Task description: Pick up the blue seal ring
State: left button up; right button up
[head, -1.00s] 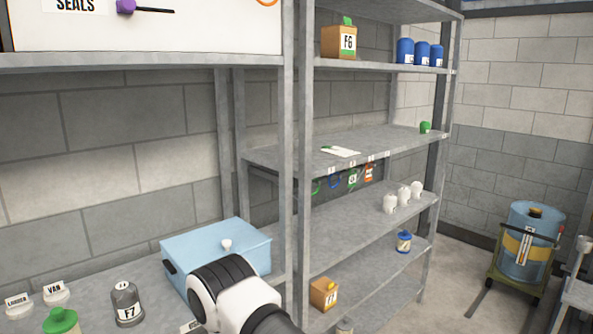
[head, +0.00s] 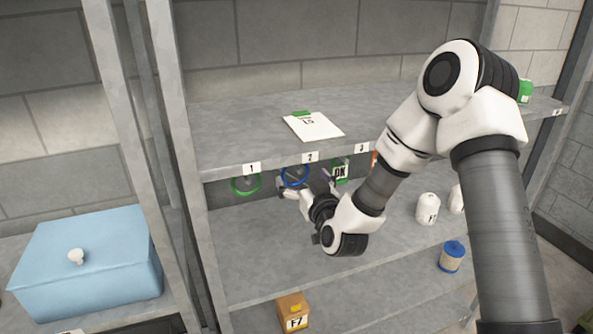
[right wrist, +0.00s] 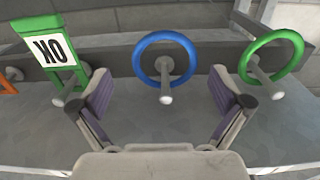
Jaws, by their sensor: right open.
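The blue seal ring (head: 295,176) hangs on a peg under the shelf edge near label 2. In the right wrist view the blue ring (right wrist: 166,37) hangs on its pale peg in the upper middle, facing the camera. My right gripper (head: 304,190) is at the ring in the head view and partly overlaps it. In the right wrist view my right gripper (right wrist: 167,92) is open, with one finger on each side below the ring. Nothing is between the fingers except the peg's end in line of sight. My left gripper is not in view.
A green ring (head: 246,184) hangs beside the blue one near label 1. A green-framed OK tag (head: 340,171) hangs on the other side. A paper pad (head: 313,126) lies on the shelf (head: 230,125) above. White containers (head: 427,208) stand on the shelf below.

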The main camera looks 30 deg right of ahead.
aim_at(294, 184)
jog(key=x, duration=0.1)
jog(key=p+x, duration=0.1)
jog(key=x, duration=0.1)
jog(key=shift+d+r, duration=0.1)
jog(key=shift+r, duration=0.1)
jog(key=shift+w+a+r, duration=0.1)
jog(key=shift+w+a, duration=0.05)
jog(key=shift+a, duration=0.45)
jog(key=shift+d, duration=0.2)
jog(key=c, duration=0.6)
jog(key=shift+d, duration=0.2)
jog(key=shift+c, duration=0.8)
jog(key=shift+a, duration=0.1)
jog(key=shift+a, duration=0.1)
